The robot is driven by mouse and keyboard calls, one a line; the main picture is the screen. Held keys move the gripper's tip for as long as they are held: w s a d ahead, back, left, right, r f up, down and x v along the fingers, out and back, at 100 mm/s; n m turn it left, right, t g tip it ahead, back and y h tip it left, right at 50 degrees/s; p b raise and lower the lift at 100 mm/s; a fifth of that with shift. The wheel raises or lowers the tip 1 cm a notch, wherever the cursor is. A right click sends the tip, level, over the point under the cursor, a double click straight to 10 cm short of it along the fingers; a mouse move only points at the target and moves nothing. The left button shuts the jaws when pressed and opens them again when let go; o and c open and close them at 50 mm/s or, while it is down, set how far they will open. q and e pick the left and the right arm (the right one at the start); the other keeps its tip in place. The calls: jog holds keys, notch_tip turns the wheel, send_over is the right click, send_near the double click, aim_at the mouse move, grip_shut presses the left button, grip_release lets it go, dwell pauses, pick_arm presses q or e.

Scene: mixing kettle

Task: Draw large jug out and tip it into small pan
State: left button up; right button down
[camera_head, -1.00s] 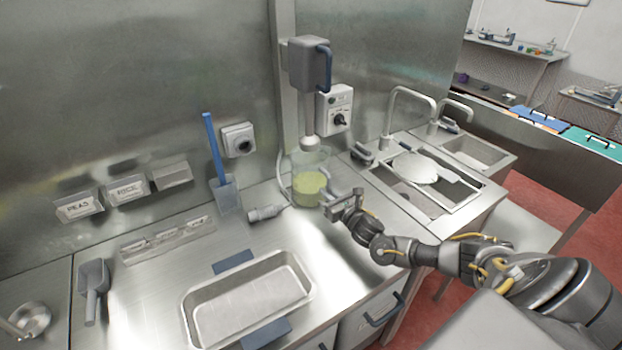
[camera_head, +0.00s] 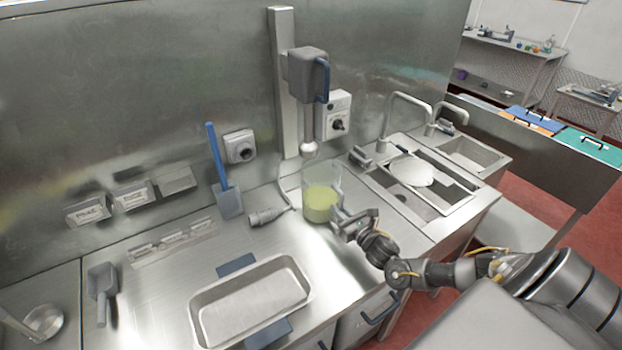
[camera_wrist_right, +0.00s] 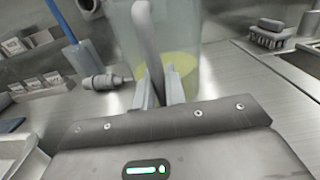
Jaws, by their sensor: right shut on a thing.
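The large jug (camera_head: 321,203) is clear, with yellow-green contents in its lower part. It looks upright on or just above the counter, in front of the mixer shaft. My right gripper (camera_head: 346,218) is shut on the jug's handle, on the jug's right side. In the right wrist view the grey handle (camera_wrist_right: 152,45) stands between my two fingers, with the jug (camera_wrist_right: 188,60) behind it. The pan (camera_head: 208,323) is a shallow rectangular metal tray on the counter at front centre, with blue pieces at its two long sides. It looks empty. My left gripper is not in view.
The mixer (camera_head: 309,75) hangs on a wall column, its shaft end (camera_head: 309,149) just behind the jug. A grey nozzle-like tool (camera_head: 264,217) lies left of the jug. A blue-handled spatula (camera_head: 222,170) leans at the wall. A sink (camera_head: 440,190) is at the right. Counter between jug and pan is clear.

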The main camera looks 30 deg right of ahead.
jog(key=s+p, duration=0.2)
jog(key=s, duration=0.3)
jog(key=shift+s+r, duration=0.15)
jog(key=shift+f, duration=0.3)
dwell(0.6)
jog(key=c, duration=1.4)
grip_release()
jog(key=shift+s+a, duration=0.1)
jog(key=shift+o, duration=1.4)
jog(key=shift+f, duration=0.25)
jog(key=shift+o, duration=1.2)
jog(key=shift+r, duration=0.1)
jog(key=shift+s, duration=0.1)
